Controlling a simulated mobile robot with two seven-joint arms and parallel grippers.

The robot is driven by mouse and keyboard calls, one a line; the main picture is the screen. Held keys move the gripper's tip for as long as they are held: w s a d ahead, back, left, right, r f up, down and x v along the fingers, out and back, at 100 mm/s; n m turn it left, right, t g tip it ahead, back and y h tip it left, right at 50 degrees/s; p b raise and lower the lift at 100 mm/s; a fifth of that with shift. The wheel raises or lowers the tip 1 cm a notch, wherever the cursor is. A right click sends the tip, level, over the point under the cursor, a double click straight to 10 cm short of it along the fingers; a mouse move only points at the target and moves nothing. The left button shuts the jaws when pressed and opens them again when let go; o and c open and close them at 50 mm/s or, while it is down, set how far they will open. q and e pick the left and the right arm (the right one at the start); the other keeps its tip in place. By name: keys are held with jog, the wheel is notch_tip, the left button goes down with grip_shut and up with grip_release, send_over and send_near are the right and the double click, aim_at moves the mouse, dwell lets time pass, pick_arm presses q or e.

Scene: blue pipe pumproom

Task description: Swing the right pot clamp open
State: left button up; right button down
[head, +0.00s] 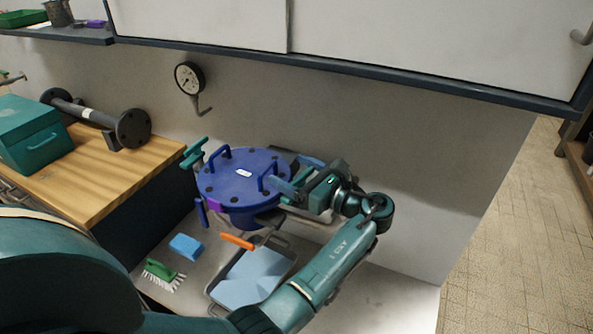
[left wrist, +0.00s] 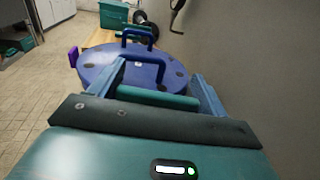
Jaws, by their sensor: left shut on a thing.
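The blue pot (head: 232,182) has a round bolted lid with two arched handles and stands on the bench. Its lid also shows in the left wrist view (left wrist: 135,72). A left clamp with a teal T-bar (head: 193,153) stands at the pot's left side. My left gripper (head: 292,188) is at the pot's right side. In the left wrist view the teal bar of the right pot clamp (left wrist: 158,97) lies between its two fingers, and the gripper is shut on it. The rest of that clamp is mostly hidden by the gripper. My right gripper is not in view.
A grey tray (head: 213,291) with light blue contents, an orange-handled tool (head: 238,241), a blue sponge (head: 186,247) and a green brush (head: 160,272) lie in front. A gauge (head: 189,78) is on the wall behind. A wooden bench (head: 120,178) stands left.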

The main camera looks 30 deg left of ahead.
pick_arm(q)
jog(key=shift+s+f+n+g+b, duration=0.15)
jog(key=shift+n+g, duration=0.45)
jog(key=shift+g, duration=0.35)
jog(key=shift+s+r+n+g+b, duration=0.15)
jog(key=shift+n+g, duration=0.45)
jog(key=shift+g, duration=0.35)
jog(key=shift+f+g, duration=0.1)
jog(key=shift+g, duration=0.2)
jog(key=o, duration=0.7)
jog(key=shift+w, duration=0.1)
